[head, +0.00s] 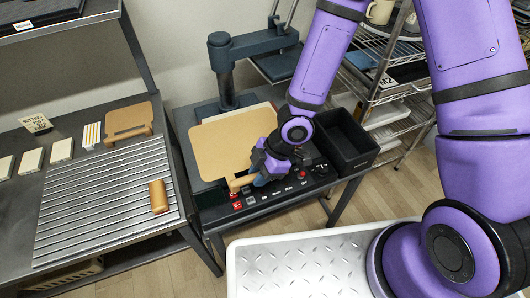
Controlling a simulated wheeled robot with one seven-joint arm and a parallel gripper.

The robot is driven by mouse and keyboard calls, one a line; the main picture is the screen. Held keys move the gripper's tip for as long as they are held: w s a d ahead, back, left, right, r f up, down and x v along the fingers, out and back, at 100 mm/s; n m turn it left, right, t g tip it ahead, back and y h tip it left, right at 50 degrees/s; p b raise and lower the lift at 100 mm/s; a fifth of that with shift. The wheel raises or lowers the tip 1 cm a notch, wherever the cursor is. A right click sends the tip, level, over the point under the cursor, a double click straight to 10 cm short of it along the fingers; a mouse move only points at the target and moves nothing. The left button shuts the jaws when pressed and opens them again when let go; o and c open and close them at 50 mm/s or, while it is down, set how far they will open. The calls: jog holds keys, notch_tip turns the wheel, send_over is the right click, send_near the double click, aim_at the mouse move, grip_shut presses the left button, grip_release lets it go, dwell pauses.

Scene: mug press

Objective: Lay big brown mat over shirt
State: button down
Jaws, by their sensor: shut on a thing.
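The big brown mat (222,150) lies flat or nearly flat over the bed of the press. Whether it touches what is below cannot be told. A pale strip (238,113) shows past its far edge and may be the shirt; the rest there is hidden under the mat. My gripper (250,180) is at the mat's near right corner, shut on its light wooden grip (238,184). My wrist partly covers the fingers.
The press's dark upper plate (278,66) is swung back to the right. A black bin (345,140) stands right of the bed. A control panel (275,195) runs along the front. The ribbed left bench holds a smaller brown mat (128,119) and a brown block (158,196).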

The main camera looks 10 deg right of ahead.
jog(key=shift+w+d+f, duration=0.15)
jog(key=shift+w+d, duration=0.25)
jog(key=shift+w, duration=1.2)
jog(key=shift+w+d+f, duration=0.15)
jog(key=shift+w+d, duration=0.3)
jog(key=shift+w, duration=1.1)
jog(key=shift+w+d+f, duration=0.15)
jog(key=shift+w+d, duration=0.25)
jog(key=shift+w, duration=1.2)
jog(key=shift+f, duration=1.75)
jog(key=c, duration=1)
grip_release()
jog(key=shift+f, duration=0.1)
jog(key=shift+o, duration=0.2)
jog(key=v, duration=1.2)
